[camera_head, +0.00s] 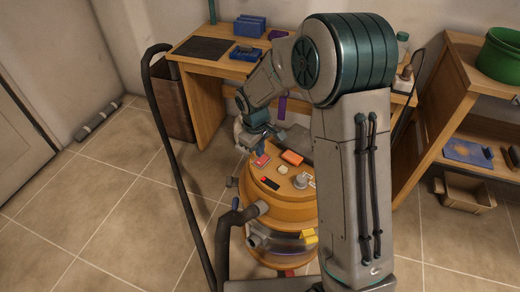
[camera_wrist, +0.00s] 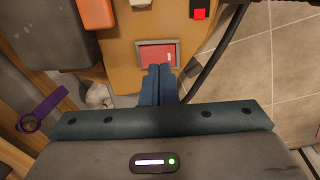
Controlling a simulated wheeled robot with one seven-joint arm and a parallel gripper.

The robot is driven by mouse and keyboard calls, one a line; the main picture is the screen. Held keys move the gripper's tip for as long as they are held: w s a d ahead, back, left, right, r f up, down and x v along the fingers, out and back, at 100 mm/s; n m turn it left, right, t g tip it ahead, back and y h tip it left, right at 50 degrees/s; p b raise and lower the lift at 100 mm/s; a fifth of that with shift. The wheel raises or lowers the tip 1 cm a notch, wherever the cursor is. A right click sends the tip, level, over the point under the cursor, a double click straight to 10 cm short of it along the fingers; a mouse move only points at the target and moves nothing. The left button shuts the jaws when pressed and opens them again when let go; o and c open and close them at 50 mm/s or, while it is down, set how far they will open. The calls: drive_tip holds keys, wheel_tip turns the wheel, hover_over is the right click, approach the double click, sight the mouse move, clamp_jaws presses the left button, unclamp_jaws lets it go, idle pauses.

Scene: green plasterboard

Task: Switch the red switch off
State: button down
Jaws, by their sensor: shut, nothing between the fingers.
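The red switch (camera_wrist: 158,54) is a flat red rocker in a grey frame on top of a yellow-orange vacuum-like machine (camera_head: 268,207). In the head view the red switch (camera_head: 262,160) sits near the machine's back edge. My gripper (camera_wrist: 159,70) has its two blue fingers pressed together, with nothing between them. The fingertips overlap the lower edge of the switch in the wrist view; I cannot tell whether they touch it. In the head view my gripper (camera_head: 248,147) is just behind the switch, partly hidden by my arm. The rocker's tilt is unclear.
On the machine are an orange block (camera_head: 292,157), a pale button (camera_head: 283,169), a grey knob (camera_head: 301,181) and a small black-and-red part (camera_head: 269,183). A black hose (camera_head: 165,135) rises at left. A wooden desk (camera_head: 205,75) stands behind, a shelf (camera_head: 450,110) at right.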

sight(260, 162)
wheel_tip(260, 162, up, 11)
drive_tip(key=s+p, duration=0.1)
drive_tip(key=shift+a+p, duration=0.4)
drive_tip(key=shift+a, duration=0.05)
drive_tip(key=w+d+b, duration=0.1)
drive_tip(key=b, duration=0.3)
drive_tip(key=shift+w+r, duration=0.1)
